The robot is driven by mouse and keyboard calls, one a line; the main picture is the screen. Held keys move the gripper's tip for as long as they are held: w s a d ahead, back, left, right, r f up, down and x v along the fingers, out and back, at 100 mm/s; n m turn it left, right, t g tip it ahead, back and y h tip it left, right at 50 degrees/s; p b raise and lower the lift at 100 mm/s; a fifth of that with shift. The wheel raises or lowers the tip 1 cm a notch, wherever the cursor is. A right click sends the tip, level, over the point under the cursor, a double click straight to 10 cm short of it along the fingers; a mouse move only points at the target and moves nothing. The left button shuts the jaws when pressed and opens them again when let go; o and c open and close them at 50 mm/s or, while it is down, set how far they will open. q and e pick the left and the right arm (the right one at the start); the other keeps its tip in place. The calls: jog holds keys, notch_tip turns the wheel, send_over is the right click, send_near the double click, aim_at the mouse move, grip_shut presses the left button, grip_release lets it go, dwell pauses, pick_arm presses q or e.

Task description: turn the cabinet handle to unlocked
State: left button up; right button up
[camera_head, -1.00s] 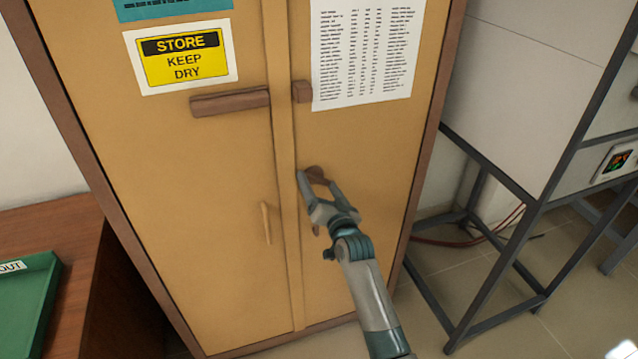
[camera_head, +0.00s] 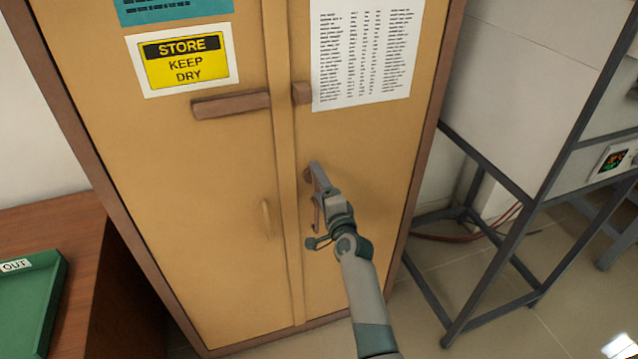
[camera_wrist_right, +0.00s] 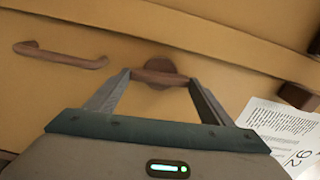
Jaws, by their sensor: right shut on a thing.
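The cabinet handle is a brown turning handle with a round base on the right door, and it shows in the right wrist view (camera_wrist_right: 158,76). In the head view my right gripper (camera_head: 313,174) covers most of it. In the right wrist view, the fingers of my right gripper (camera_wrist_right: 160,80) stand at both ends of the handle's bar, shut on it. The bar runs from one fingertip to the other. The tan cabinet (camera_head: 240,150) has both doors closed. My left gripper is not in view.
A brown latch bar (camera_head: 231,104) lies across the left door, with a brown block (camera_head: 301,93) beside it on the right door. A pale pull (camera_head: 266,219) is lower on the left door. A green tray (camera_head: 45,305) is on the left table; a metal stand (camera_head: 490,240) is at right.

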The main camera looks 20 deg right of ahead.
jog(key=shift+m, duration=0.6)
jog(key=o, duration=1)
jog(key=shift+o, duration=0.2)
jog(key=s+p, duration=0.5)
jog(key=s, duration=1.2)
jog(key=shift+s+d, duration=0.2)
jog(key=shift+d, duration=0.15)
